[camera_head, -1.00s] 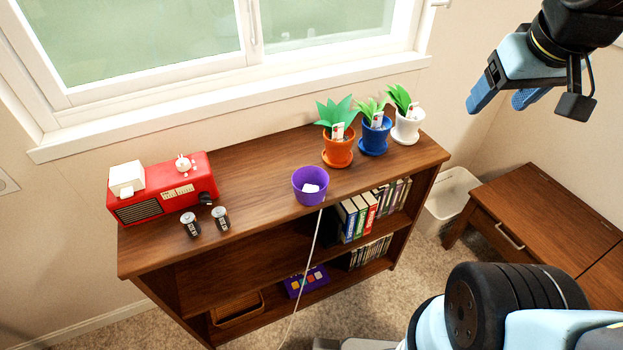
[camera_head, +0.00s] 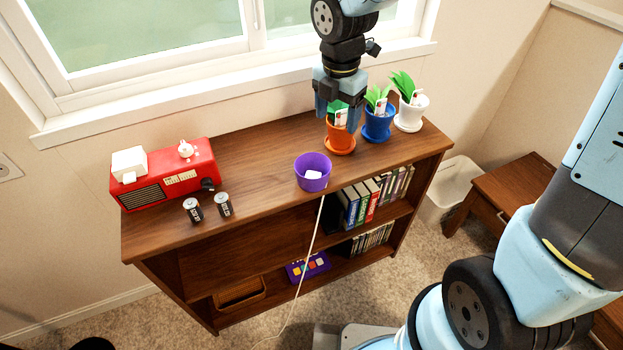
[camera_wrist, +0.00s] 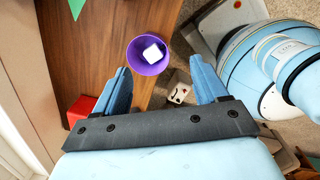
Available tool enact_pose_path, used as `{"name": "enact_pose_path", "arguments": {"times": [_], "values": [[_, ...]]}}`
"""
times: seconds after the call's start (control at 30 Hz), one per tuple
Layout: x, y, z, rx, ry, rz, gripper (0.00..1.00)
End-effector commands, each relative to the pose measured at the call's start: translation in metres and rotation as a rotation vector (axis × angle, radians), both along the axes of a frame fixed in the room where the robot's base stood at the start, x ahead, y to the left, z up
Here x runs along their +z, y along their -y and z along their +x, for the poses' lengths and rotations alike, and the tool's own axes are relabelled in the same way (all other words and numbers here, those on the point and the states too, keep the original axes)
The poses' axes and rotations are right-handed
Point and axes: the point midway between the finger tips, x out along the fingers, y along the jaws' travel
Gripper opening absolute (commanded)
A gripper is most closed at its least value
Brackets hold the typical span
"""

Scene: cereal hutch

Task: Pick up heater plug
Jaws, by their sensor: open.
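A small white piece (camera_head: 313,175), which looks like the heater plug, lies in a purple pot (camera_head: 300,179) on the shelf top. A white cord (camera_head: 312,240) hangs from the pot's front down to the floor. In the wrist view the white piece (camera_wrist: 153,53) lies in the purple pot (camera_wrist: 142,68), beyond my fingertips. The cord's far end is out of view.
Orange (camera_head: 340,141), blue (camera_head: 378,126) and white (camera_head: 410,115) plant pots stand at right on the shelf top (camera_head: 240,170). The window is behind. The shelf top between radio and purple pot is clear.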

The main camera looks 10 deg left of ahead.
Motion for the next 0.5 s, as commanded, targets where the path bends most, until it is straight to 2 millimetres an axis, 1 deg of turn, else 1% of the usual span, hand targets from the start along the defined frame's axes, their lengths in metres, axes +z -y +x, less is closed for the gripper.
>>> {"name": "enact_pose_path", "arguments": {"times": [0.03, 0.1, 0.2, 0.37, 0.5], "values": [[-0.011, -0.013, -0.002, 0.094, -0.021, -0.006, 0.72], [-0.022, -0.027, -0.005, 0.211, -0.042, -0.011, 0.72], [-0.033, -0.041, -0.008, 0.333, -0.061, -0.013, 0.72], [-0.044, -0.051, -0.011, 0.425, -0.075, -0.014, 0.72], [-0.062, -0.052, -0.012, 0.436, -0.079, -0.015, 0.72]]}}
